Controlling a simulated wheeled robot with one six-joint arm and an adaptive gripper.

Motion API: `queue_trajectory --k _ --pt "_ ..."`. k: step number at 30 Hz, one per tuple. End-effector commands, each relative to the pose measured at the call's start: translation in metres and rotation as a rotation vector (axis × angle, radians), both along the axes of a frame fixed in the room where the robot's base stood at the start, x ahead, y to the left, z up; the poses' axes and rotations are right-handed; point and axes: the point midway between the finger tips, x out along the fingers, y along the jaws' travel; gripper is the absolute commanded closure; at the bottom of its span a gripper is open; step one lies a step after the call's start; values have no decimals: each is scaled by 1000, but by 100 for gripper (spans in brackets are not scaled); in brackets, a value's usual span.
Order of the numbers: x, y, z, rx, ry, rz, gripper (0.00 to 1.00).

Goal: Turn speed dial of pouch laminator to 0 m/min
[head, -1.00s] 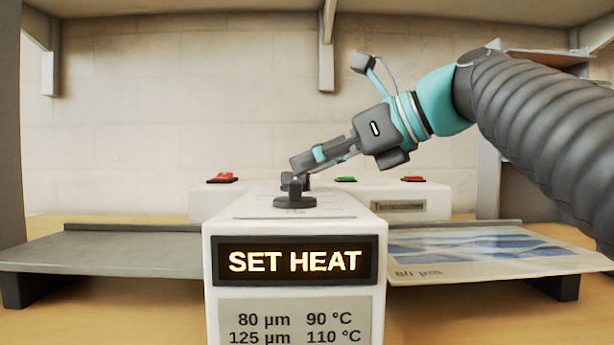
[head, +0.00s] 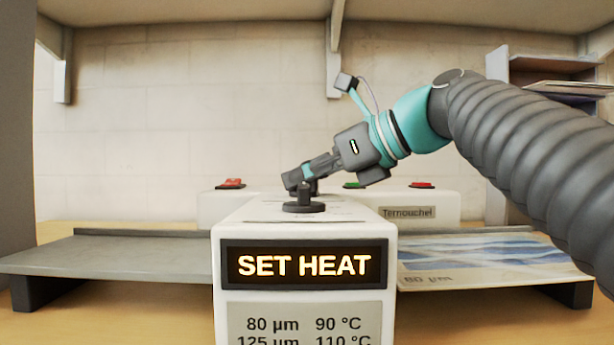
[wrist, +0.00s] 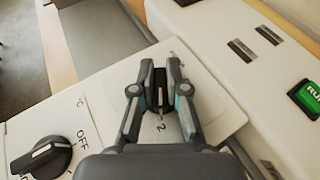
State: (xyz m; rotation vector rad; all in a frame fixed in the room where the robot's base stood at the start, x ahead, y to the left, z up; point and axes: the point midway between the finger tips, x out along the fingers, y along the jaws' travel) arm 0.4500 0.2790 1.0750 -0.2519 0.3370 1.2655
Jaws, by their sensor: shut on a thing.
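The white laminator (head: 235,215) stands in the middle with a lit "SET HEAT" display (head: 304,265). In the wrist view, my gripper (wrist: 159,78) is shut on the dark speed dial (wrist: 158,92), with one finger on each side. A "2" is printed just below that dial; its pointer is too small to read surely. The other dial, the heat dial (wrist: 40,157), has "OFF" and "°C" printed beside it. In the head view this heat dial (head: 303,206) stands in front of my gripper (head: 298,180) and hides part of the fingertips.
A green RUN button (wrist: 309,95) lies right of the dial in the wrist view. Red buttons (head: 230,184) (head: 422,185) sit on the rear housing. A grey tray (head: 120,255) extends left, and a picture in a pouch (head: 490,262) lies on the right. A shelf hangs above.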

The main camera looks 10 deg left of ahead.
Motion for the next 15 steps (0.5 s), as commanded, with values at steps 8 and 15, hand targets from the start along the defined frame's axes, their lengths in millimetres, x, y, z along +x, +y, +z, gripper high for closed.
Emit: queue_trajectory --k 8,15 --pt "0 0 4 0 2 50 100" --pt "1 0 7 -1 7 200 100"
